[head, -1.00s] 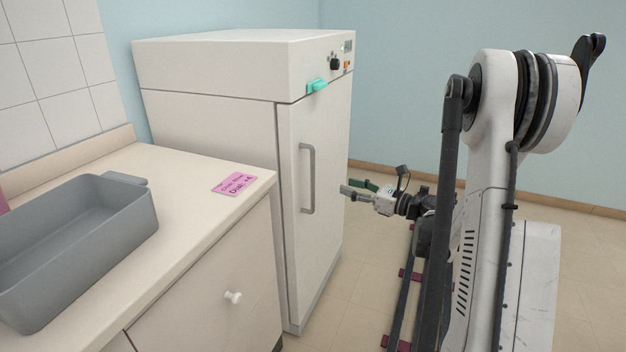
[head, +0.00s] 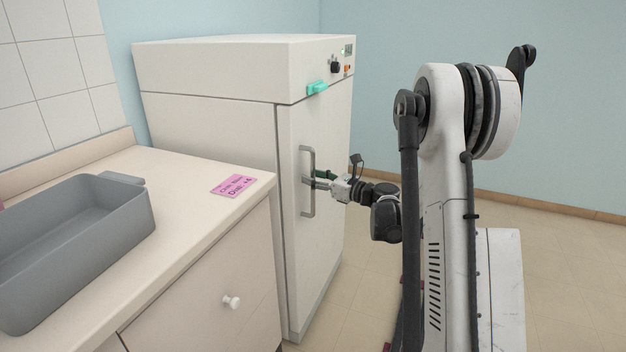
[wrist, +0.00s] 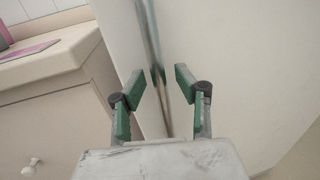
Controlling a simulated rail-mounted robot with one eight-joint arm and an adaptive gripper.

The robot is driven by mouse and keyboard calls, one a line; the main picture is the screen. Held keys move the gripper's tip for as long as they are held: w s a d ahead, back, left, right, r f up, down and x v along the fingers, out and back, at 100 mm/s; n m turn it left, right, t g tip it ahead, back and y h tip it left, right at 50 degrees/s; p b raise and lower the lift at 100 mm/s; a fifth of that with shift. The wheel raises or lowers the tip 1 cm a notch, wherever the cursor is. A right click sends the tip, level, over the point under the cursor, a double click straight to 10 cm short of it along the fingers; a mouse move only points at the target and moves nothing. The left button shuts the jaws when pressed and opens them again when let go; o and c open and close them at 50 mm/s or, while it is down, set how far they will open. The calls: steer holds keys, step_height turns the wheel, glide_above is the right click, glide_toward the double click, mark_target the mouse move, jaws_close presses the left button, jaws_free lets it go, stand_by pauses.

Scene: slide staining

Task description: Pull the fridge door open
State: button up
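The white fridge (head: 210,75) stands beside the counter. Its door (head: 325,250) is shut and has a vertical grey bar handle (head: 313,204). My gripper (head: 314,181) is at the handle's middle height. In the wrist view, my gripper (wrist: 158,82) has its green-padded fingers apart, one on each side of the handle bar (wrist: 150,30). I see gaps between the pads and the bar; exact contact is not clear. A teal piece (head: 317,88) sits at the top edge of the door.
A counter (head: 180,190) with a grey tray (head: 130,225) and a pink label (head: 233,186) stands left of the fridge. A white cabinet knob (head: 231,302) sticks out below. The floor right of the fridge is free apart from my arm.

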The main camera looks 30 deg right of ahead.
steer(key=shift+w, duration=0.1)
jaws_close()
stand_by(0.5)
